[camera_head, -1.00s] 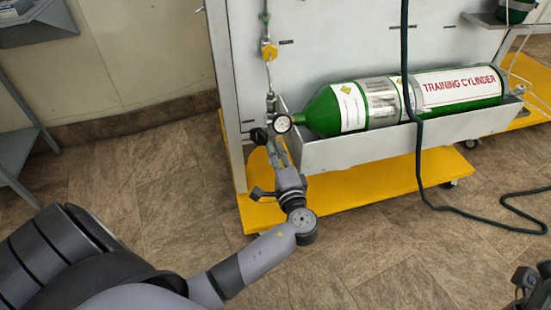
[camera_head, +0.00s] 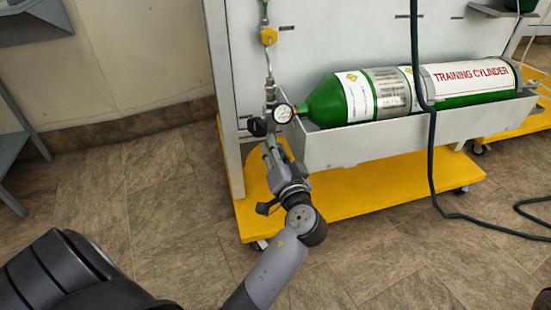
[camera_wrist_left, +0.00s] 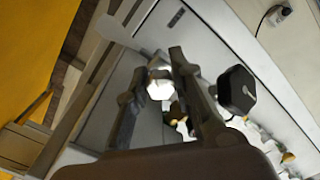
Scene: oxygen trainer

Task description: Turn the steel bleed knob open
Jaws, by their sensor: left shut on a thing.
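The steel bleed knob (camera_wrist_left: 160,86) is a bright silver faceted piece between the fingers in the left wrist view. In the head view it is hidden by the gripper or too small to tell. My left gripper (camera_head: 270,147) points up at the valve fittings just below the round gauge (camera_head: 282,113). In the left wrist view its two dark fingers (camera_wrist_left: 157,66) lie on either side of the knob, shut on it. The knob's turn angle cannot be read.
A black knob (camera_head: 257,127) sits close beside my left gripper and also shows in the wrist view (camera_wrist_left: 237,91). The green training cylinder (camera_head: 345,98) lies in a grey trough (camera_head: 370,143). A dark hose (camera_head: 431,150) hangs in front. A yellow base (camera_head: 345,198) lies below.

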